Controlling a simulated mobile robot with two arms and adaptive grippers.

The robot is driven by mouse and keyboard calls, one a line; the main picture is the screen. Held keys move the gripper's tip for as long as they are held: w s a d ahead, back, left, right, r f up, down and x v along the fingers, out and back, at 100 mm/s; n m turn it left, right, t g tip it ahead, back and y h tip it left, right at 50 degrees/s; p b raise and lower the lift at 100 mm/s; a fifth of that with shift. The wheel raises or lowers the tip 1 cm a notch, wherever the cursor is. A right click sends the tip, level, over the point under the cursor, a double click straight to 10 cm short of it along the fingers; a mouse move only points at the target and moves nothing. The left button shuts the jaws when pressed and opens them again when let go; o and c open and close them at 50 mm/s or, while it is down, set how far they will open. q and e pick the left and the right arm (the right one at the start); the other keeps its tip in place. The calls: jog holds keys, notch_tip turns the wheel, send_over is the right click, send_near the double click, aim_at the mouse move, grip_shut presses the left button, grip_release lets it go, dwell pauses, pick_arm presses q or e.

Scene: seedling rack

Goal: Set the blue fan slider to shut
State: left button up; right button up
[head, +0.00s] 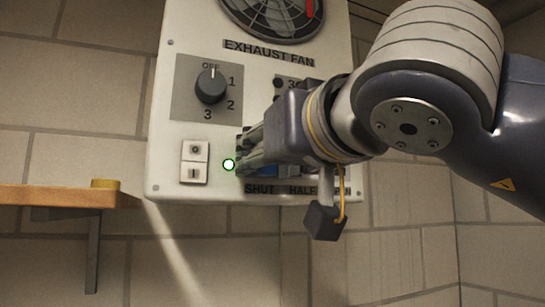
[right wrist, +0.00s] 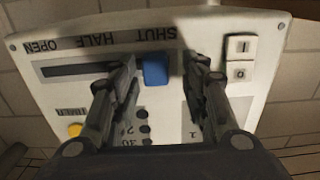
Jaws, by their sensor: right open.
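The blue fan slider (right wrist: 156,70) sits at the SHUT end of its dark slot (right wrist: 80,69), in line with the SHUT label. In the right wrist view, which is upside down, my right gripper (right wrist: 163,68) is open, with one finger on each side of the slider. A gap shows between the slider and each finger; I cannot tell whether the tips touch the panel. My left gripper is in neither view.
The white exhaust fan panel (head: 165,135) has a fan grille (head: 275,15), a rotary knob (head: 210,86) and a rocker switch (head: 194,162). A green light (head: 228,164) is lit near my fingers. A wooden shelf (head: 50,195) is at the left.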

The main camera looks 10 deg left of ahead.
jog(key=v, duration=1.1)
jog(key=shift+s, duration=0.3)
